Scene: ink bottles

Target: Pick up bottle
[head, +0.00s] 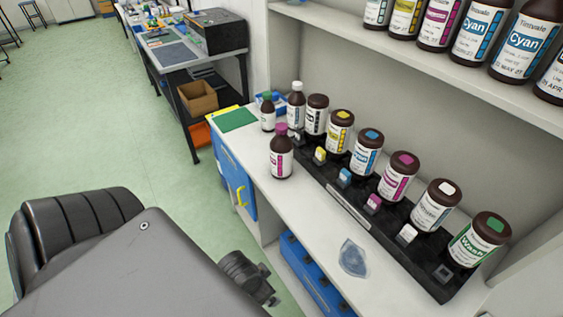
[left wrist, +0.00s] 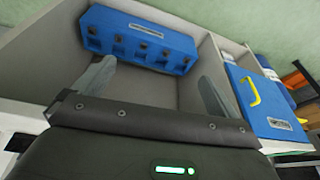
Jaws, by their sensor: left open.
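A brown bottle with a magenta cap and label (head: 281,158) stands upright on the white counter, in front of the left end of a black rack (head: 386,235). Several brown bottles stand in a row in the rack, including a yellow (head: 339,132), a cyan (head: 366,154), a magenta (head: 398,178) and a green-capped one (head: 477,242). My left gripper (left wrist: 155,84) is open and empty, its two grey fingers apart, facing the cabinet space below the counter. No bottle shows in the left wrist view. My right gripper is not in view.
A shelf (head: 400,44) with more bottles overhangs the rack. A crumpled blue-clear item (head: 353,258) lies on the counter. Two more bottles (head: 296,104) stand at the counter's far end. A blue bin (left wrist: 140,38) and a blue door with yellow handle (left wrist: 265,100) are below.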

